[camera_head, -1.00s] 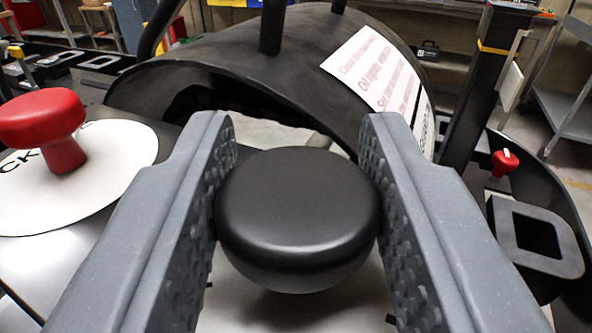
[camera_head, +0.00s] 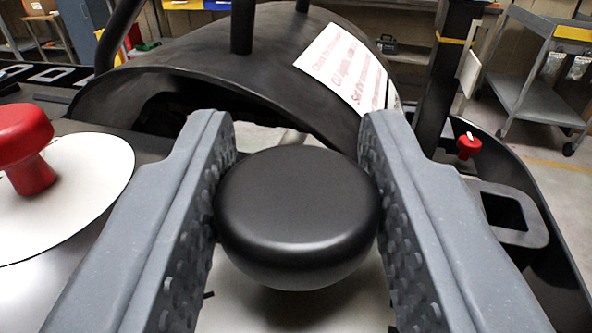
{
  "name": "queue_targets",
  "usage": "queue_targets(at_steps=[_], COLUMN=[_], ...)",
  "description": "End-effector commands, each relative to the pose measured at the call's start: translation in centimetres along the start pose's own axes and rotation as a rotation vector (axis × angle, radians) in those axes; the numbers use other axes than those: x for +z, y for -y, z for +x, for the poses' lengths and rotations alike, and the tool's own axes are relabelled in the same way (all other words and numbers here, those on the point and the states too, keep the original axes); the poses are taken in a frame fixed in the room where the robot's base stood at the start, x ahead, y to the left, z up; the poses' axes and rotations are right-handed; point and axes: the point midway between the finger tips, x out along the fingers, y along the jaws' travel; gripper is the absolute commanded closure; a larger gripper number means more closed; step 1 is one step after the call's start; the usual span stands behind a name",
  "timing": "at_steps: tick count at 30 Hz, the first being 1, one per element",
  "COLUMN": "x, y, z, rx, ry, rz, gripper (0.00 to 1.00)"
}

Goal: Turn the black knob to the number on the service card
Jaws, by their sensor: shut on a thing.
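The black knob (camera_head: 298,215) is a round, smooth, mushroom-shaped knob in the middle of the view. My gripper (camera_head: 296,205) is shut on it, with a grey dimpled finger touching each side. No pointer mark shows on the knob's top. Beneath it is a pale plate (camera_head: 238,305); any numbers on it are hidden or out of view. A white card with red lettering (camera_head: 343,66), perhaps the service card, lies on the curved black cowl behind the knob. Its text is too blurred to read for certain, and its right end is partly hidden by the right finger.
A red knob (camera_head: 22,145) stands on a white disc (camera_head: 95,185) at the left. A small red knob (camera_head: 468,145) and a grey square frame (camera_head: 490,190) are at the right. The black cowl (camera_head: 150,88) rises close behind my fingers. A grey cart (camera_head: 535,95) stands farther back.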

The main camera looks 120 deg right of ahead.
Motion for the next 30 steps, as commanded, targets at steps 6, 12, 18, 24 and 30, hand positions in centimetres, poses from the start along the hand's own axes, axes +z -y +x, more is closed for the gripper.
queue_targets(at_steps=[6,12,18,24,30], x=[-0.44,-0.47,-0.48,-0.37,-0.22], y=[0.18,0.19,0.19,0.14,0.08], z=[-0.11,-0.09,-0.08,-0.03,-0.01], rx=[-0.005,-0.005,-0.005,-0.002,0.0], ry=[-0.003,-0.003,-0.003,-0.002,-0.001], rz=[0.006,0.007,0.007,0.005,0.003], gripper=[0.89,0.89,0.89,0.46,0.46])
